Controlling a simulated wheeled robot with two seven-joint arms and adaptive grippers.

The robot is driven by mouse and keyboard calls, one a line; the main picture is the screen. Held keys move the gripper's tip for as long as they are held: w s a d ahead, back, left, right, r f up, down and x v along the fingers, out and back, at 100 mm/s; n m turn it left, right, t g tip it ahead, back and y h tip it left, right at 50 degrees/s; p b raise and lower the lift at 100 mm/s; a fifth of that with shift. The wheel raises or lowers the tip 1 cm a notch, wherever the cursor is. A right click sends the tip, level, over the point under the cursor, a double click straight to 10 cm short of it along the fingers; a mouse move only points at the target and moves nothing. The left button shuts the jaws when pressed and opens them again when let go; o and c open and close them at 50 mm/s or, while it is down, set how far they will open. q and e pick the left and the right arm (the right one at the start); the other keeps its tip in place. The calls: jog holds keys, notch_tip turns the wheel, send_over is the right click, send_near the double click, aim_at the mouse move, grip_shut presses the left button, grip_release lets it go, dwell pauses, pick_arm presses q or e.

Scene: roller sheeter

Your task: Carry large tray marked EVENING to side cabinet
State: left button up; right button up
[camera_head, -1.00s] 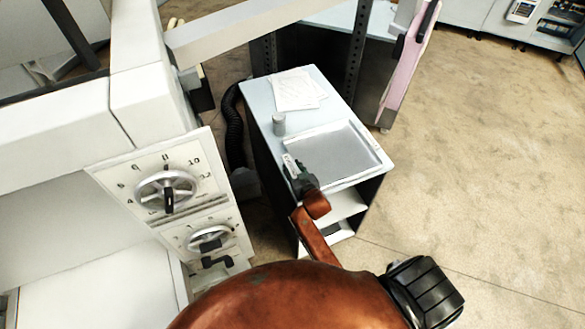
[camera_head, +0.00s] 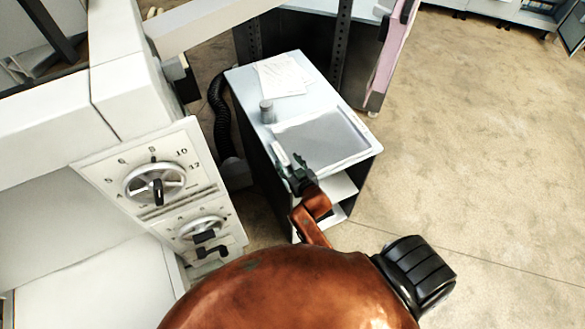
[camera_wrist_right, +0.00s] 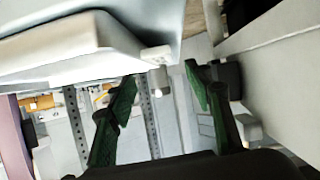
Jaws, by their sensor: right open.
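A large shallow grey tray with a pale rim (camera_head: 371,148) lies on top of the side cabinet (camera_head: 243,77), at its near end. No marking on it is legible. My right gripper (camera_head: 288,165) is at the tray's near left edge in the head view. In the right wrist view its two green-padded fingers (camera_wrist_right: 160,98) stand apart with nothing held between them. A pale rounded edge (camera_wrist_right: 60,45), probably the tray's, runs above the left finger. I cannot tell whether it touches. My left gripper is not in view.
Papers (camera_head: 280,75) and a small grey cylinder (camera_head: 267,111) are on the cabinet top behind the tray. A machine panel with dial handwheels (camera_head: 156,185) stands left of the cabinet. A black hose (camera_head: 219,115) runs between them. The floor to the right is clear.

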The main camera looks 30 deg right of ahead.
jog(key=v, duration=0.5)
jog(key=shift+s+a+r, duration=0.1)
jog(key=shift+s, duration=0.1)
jog(key=s+d+f+g, duration=0.1)
jog(key=s+f+g, duration=0.15)
jog(key=s, duration=0.65)
jog(key=s+d+f+g, duration=0.15)
jog(key=s+g, duration=0.25)
jog(key=s, duration=0.4)
jog(key=s+d+f+g, duration=0.1)
jog(key=s+f+g, duration=0.2)
jog(key=s, duration=0.6)
notch_tip(320, 180, down, 31)
jog(key=a+n+g+y+b, duration=0.1)
jog(key=g+b, duration=0.1)
jog(key=b, duration=0.2)
jog(key=s+f+b, duration=0.3)
jog(key=s+f, duration=1.8)
jog(key=f, duration=0.3)
jog(key=shift+s+a+n+g, duration=0.15)
jog(key=shift+a+n+g, duration=0.15)
jog(key=shift+n+g, duration=0.15)
